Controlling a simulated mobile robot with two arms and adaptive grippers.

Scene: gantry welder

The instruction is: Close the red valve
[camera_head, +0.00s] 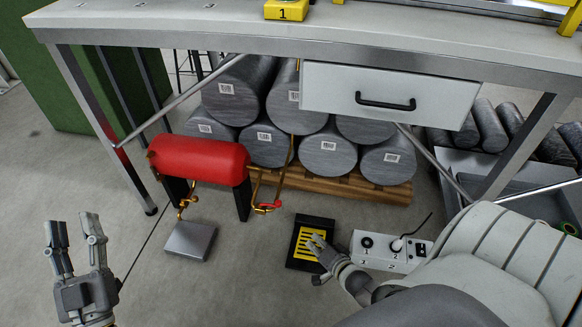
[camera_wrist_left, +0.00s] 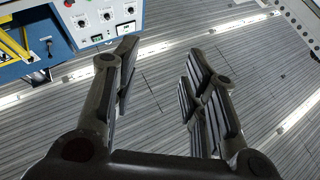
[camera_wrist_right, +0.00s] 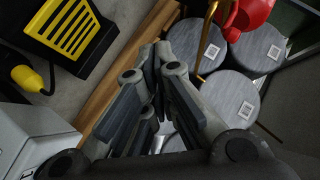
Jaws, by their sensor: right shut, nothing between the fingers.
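The red valve (camera_head: 266,207) is a small red handle on a brass pipe low beside the red tank (camera_head: 200,160). In the right wrist view only part of the red tank (camera_wrist_right: 246,12) and a brass pipe (camera_wrist_right: 208,30) show at the top; I cannot make out the valve there. My right gripper (camera_head: 318,243) is shut and empty, over the black and yellow pedal, to the right of and apart from the valve. It also shows in the right wrist view (camera_wrist_right: 155,55). My left gripper (camera_head: 73,228) is open and empty at the far left, pointing up. It also shows in the left wrist view (camera_wrist_left: 160,60).
The black and yellow pedal (camera_head: 302,262) and a white socket box (camera_head: 375,238) lie on the floor. A grey plate (camera_head: 190,241) lies below the tank. Grey cylinders (camera_head: 325,150) on a wooden pallet (camera_head: 350,188) stand behind, under the workbench (camera_head: 230,35) with its drawer (camera_head: 390,92).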

